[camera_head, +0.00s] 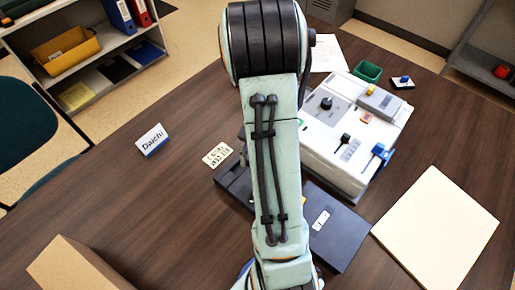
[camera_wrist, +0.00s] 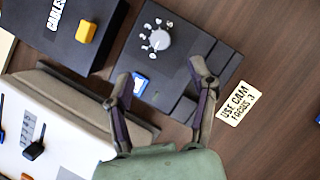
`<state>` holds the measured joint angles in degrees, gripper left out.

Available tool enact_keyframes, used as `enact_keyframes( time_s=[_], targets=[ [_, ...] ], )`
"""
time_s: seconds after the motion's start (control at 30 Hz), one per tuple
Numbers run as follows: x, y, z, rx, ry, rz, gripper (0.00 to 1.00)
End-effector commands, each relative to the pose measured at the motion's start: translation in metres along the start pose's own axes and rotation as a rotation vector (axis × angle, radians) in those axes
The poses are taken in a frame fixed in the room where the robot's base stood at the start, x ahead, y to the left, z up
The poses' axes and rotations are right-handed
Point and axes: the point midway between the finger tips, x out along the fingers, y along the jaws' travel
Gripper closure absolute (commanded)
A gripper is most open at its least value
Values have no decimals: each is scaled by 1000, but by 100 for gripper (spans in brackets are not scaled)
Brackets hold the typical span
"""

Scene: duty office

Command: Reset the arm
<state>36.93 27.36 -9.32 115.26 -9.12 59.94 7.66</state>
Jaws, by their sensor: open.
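My gripper (camera_wrist: 162,85) shows in the wrist view with its two fingers spread apart and nothing between them. It is over a dark box with a grey dial (camera_wrist: 160,40) and a small blue-and-white piece (camera_wrist: 140,84). My arm crosses the middle of the head view and hides part of the desk. The gripper cannot be made out there.
A white console (camera_head: 345,130) with levers stands right of my arm. Near it are a dark box (camera_head: 335,235), a green bin (camera_head: 368,71) and a cream board (camera_head: 437,235). A "Daichi" sign (camera_head: 152,139), a text card (camera_head: 217,155) and a cardboard box (camera_head: 75,265) are left. The left desk is mostly clear.

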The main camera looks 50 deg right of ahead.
Motion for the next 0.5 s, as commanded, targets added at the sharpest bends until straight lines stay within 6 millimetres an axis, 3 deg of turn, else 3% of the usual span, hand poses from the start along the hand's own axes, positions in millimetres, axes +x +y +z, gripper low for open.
enact_keyframes(
  time_s=[0.2,0.5],
  targets=[
    [-24,0,0,0,1,0,42],
    [-26,0,0,1,-2,0,42]
  ],
)
